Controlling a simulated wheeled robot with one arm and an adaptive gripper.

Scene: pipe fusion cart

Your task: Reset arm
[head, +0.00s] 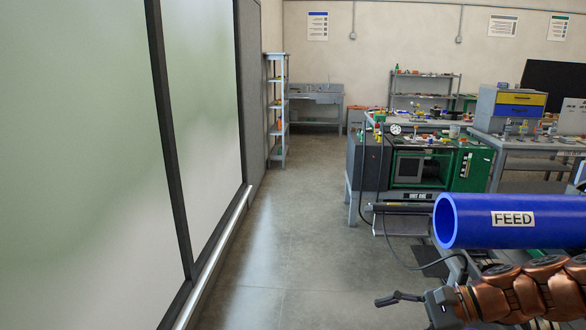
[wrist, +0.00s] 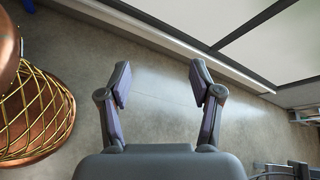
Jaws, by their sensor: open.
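My gripper (head: 400,298) is at the lower right of the head view, at the end of my copper-coloured arm. It points left toward the glazed wall.
A blue pipe (head: 515,221) marked FEED lies just above and behind my arm. A green and black cart (head: 420,167) stands beyond it. Glazed panels (head: 75,150) line the left. The grey floor (head: 290,240) between is clear. A shelf rack (head: 277,110) stands farther back.

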